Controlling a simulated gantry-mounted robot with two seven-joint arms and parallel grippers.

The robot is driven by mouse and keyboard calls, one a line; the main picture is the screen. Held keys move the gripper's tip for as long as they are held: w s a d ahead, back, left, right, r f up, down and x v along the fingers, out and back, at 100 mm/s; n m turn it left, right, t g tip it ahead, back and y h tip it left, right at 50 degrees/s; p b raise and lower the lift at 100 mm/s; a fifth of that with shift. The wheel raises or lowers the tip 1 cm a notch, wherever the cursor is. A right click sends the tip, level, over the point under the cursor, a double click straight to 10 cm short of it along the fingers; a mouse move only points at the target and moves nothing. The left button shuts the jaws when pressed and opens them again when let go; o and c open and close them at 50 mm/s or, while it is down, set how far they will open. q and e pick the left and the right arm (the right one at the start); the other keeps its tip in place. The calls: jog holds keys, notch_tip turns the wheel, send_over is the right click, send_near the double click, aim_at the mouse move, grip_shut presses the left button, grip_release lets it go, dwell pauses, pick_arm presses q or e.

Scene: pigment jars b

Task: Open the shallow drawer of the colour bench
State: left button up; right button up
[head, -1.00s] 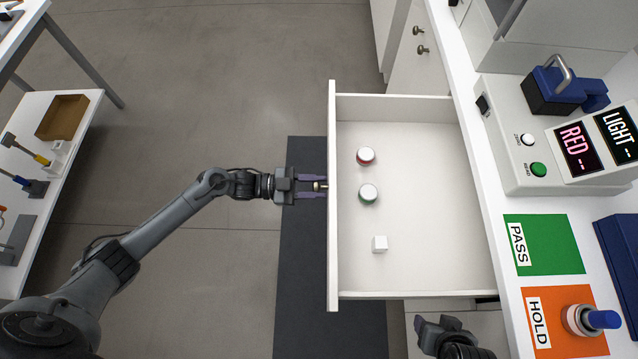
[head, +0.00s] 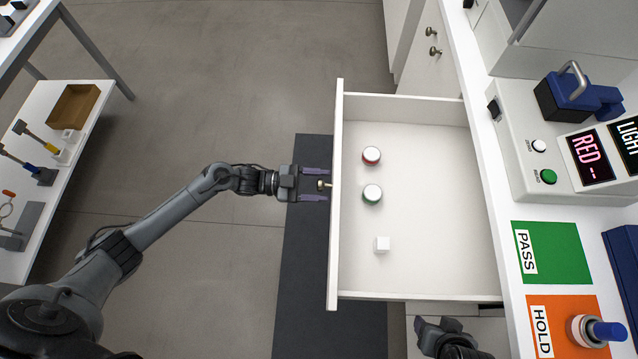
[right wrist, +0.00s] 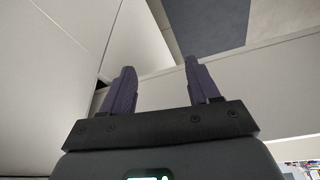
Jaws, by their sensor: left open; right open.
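The shallow drawer (head: 425,270) of the colour bench (head: 483,150) stands pulled well out to the left in the head view. My left gripper (head: 316,184) is open at the drawer's front. Its fingers lie on either side of the small knob (head: 323,184), apart from it. My right gripper (head: 440,326) is low beside the drawer's near end. In the right wrist view the right gripper (right wrist: 160,88) is open and empty.
The bench top holds a device with a RED display (head: 588,157), a green PASS pad (head: 552,253) and an orange HOLD pad (head: 560,340) with a blue-topped jar (head: 597,331). A shelf with tools (head: 60,120) stands at the left. Floor between is clear.

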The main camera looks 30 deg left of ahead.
pick_arm(q)
jog(key=v, duration=1.1)
jog(key=shift+p, duration=0.35)
